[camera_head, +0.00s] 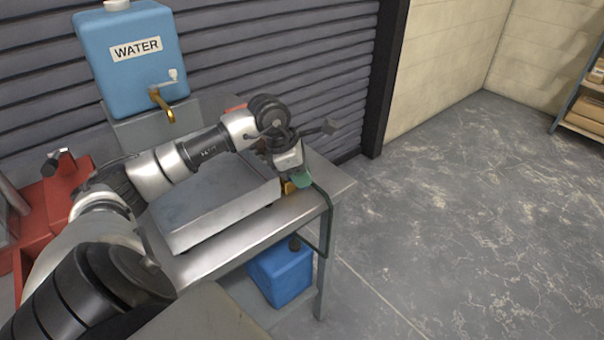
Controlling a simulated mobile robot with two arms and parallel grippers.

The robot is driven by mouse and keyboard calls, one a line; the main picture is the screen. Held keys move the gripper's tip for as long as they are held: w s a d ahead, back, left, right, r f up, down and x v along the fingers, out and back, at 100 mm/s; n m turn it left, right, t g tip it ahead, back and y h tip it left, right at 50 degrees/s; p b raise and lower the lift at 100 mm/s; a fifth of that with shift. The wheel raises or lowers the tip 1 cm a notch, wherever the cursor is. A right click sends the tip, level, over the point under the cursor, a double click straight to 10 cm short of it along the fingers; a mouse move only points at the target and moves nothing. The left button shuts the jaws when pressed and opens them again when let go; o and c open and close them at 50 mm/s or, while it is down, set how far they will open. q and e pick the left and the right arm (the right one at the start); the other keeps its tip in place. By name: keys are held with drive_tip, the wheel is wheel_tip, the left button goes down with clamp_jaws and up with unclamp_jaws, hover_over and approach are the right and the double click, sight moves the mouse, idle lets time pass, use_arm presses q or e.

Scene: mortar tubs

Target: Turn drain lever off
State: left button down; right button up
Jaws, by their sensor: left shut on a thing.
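My left gripper (293,174) reaches across from the left to the right end of the metal bench. It is shut at a small green part (303,180), which looks like the drain lever. The fingers and wrist hide much of the lever, so its exact angle cannot be told. A brass-coloured fitting (288,188) shows just below the gripper, beside the grey metal tub (225,225). A thin dark green hose (329,215) hangs from this spot down past the bench edge. My right gripper is not in view.
A blue water tank (128,75) with a brass tap stands at the back left. A blue canister (280,275) sits under the bench (335,184). Red equipment (45,215) is at the left. Shelving with boxes stands far right; the floor between is clear.

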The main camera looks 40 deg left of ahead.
use_arm(q)
drive_tip(key=shift+s+a+f+m+b, duration=0.1)
drive_tip(key=shift+s+f+m+b, duration=0.1)
drive_tip(key=shift+m+b, duration=0.2)
drive_tip(key=shift+s+r+m+g+h, duration=0.2)
drive_tip(key=shift+s+m+g+h, duration=0.1)
drive_tip(key=shift+m, duration=0.4)
drive_tip(key=c, duration=1)
unclamp_jaws()
drive_tip(key=shift+r, duration=0.1)
drive_tip(key=v, duration=1)
drive_tip(key=shift+s+a+r+b, duration=0.1)
drive_tip(key=shift+a+r+b, duration=0.05)
drive_tip(key=shift+r+b, duration=0.15)
